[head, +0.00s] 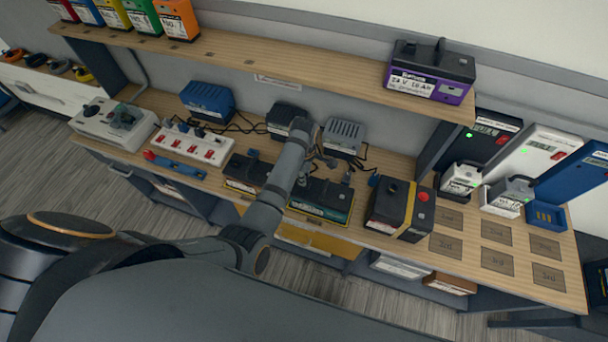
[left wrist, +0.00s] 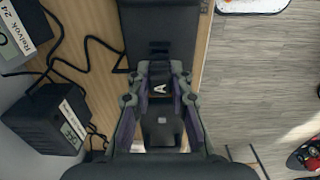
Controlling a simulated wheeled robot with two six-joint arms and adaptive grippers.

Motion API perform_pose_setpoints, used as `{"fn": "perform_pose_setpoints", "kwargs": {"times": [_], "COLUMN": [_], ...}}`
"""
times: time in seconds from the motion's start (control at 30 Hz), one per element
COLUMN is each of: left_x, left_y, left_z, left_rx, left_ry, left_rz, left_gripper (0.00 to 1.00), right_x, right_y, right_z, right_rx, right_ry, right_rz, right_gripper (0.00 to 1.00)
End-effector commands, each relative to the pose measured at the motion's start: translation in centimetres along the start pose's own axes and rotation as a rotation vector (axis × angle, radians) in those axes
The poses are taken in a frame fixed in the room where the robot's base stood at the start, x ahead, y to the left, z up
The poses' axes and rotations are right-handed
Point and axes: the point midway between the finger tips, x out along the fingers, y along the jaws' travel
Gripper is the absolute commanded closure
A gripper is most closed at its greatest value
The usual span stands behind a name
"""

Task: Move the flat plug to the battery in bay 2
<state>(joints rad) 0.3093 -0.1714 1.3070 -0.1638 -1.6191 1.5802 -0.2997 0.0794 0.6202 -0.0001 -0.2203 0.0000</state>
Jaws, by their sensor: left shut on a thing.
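My left gripper (head: 304,180) is mostly hidden by its own arm in the head view, above the middle of the bench. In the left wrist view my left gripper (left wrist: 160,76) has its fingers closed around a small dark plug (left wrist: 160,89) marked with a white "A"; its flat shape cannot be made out. A dark battery (left wrist: 160,35) with a slot lies just beyond the fingertips; I cannot tell whether plug and battery touch. In the head view a black battery with yellow edging (head: 322,204) sits under the arm. Bay numbers are not legible. My right gripper is not in view.
A black battery (head: 245,176) and a yellow-and-black battery (head: 408,208) flank the middle one. Blue (head: 207,99), black (head: 286,118) and grey (head: 344,136) chargers stand behind with loose cables. A shelf (head: 300,78) overhangs the back. Marked squares lie at right.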

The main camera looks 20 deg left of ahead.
Motion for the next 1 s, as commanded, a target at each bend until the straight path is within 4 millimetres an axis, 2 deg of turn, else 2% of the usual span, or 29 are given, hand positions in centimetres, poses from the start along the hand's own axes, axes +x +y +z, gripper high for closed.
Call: {"fn": "perform_pose_setpoints", "kwargs": {"times": [0.27, 0.3, 0.5, 0.8, 1.0], "left_x": [0.6, 0.6, 0.6, 0.4, -2.1], "left_y": [0.0, 0.0, 0.0, 0.0, 0.3], "left_z": [0.0, 0.0, 0.0, 0.0, 0.0], "left_rx": [0.000, 0.000, 0.000, 0.000, 0.001], "left_ry": [0.000, 0.000, 0.000, 0.000, 0.000], "left_rz": [-0.001, -0.001, 0.000, 0.000, 0.002], "left_gripper": [1.00, 0.79, 0.54, 0.54, 0.54], "right_x": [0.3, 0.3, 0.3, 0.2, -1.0], "right_y": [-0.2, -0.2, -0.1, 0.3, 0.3], "right_z": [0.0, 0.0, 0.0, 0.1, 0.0], "right_rx": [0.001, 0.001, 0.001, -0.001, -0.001], "right_ry": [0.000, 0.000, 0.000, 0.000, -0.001], "right_rz": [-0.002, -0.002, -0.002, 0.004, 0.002], "right_gripper": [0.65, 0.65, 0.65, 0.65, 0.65]}}
